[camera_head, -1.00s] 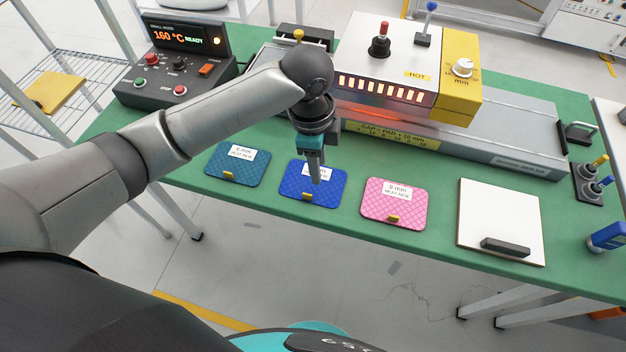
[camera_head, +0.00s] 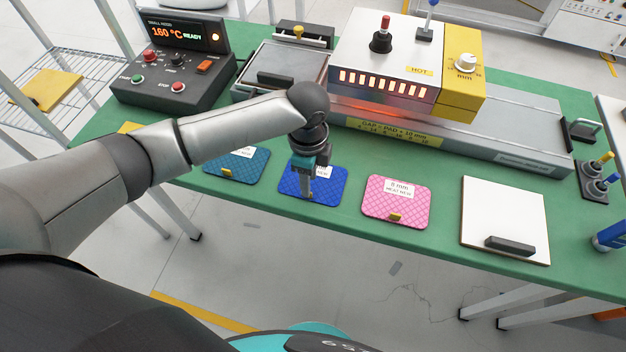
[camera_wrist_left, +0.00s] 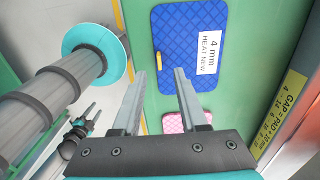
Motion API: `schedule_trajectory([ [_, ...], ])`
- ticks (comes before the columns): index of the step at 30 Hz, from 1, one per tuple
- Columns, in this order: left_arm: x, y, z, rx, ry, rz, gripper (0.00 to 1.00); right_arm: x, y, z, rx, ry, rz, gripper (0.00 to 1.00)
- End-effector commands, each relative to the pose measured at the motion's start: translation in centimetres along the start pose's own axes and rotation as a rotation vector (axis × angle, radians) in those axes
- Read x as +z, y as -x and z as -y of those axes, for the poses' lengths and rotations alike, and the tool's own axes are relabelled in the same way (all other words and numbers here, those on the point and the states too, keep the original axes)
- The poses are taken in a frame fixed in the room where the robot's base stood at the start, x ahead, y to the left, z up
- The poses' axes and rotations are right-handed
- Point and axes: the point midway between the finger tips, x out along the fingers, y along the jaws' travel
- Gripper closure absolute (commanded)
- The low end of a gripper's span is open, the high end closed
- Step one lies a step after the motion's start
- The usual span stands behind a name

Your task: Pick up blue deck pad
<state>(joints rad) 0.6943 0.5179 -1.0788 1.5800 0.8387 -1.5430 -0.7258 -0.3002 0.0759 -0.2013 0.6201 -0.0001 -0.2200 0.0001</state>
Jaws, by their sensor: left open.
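The blue deck pad (camera_head: 328,186) lies flat on the green table, between the teal pad and the pink pad. In the left wrist view the blue pad (camera_wrist_left: 186,45) shows its "4 mm" label and a small yellow tab (camera_wrist_left: 158,61) at its near edge. My left gripper (camera_head: 308,197) is open, pointing down over the front part of the blue pad, and hides its tab in the head view. In the left wrist view the left gripper's fingertips (camera_wrist_left: 160,74) lie on either side of the tab's line; I cannot tell the remaining height. My right gripper (camera_wrist_left: 88,112) shows small and away from the pads.
The teal pad (camera_head: 232,170) and pink pad (camera_head: 396,205) lie on either side. A white board (camera_head: 503,215) with a dark handle is at the right. A glowing heater (camera_head: 385,85) on a grey rail and a control box (camera_head: 172,80) stand behind.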

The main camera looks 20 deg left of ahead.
Motion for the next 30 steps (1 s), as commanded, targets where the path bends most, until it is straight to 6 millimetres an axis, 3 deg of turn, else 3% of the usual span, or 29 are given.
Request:
schedule_trajectory([
  [7, -0.1, -3.9, -0.1, 0.002, 0.001, 0.001, 0.57, 0.1, -0.9, -0.2, 0.003, 0.001, 0.000, 0.50],
  [17, 0.0, -4.5, -0.1, 0.001, -0.001, 0.001, 0.57, 0.1, -1.0, -0.3, 0.004, 0.001, 0.000, 0.50],
  [28, 0.0, -4.5, -0.1, 0.000, 0.000, 0.001, 0.99, 0.1, -1.0, -0.3, 0.005, 0.000, 0.000, 0.50],
  [30, 0.0, -4.5, -0.1, 0.001, 0.000, 0.001, 1.00, 0.1, -1.0, -0.4, 0.005, 0.000, 0.000, 0.50],
])
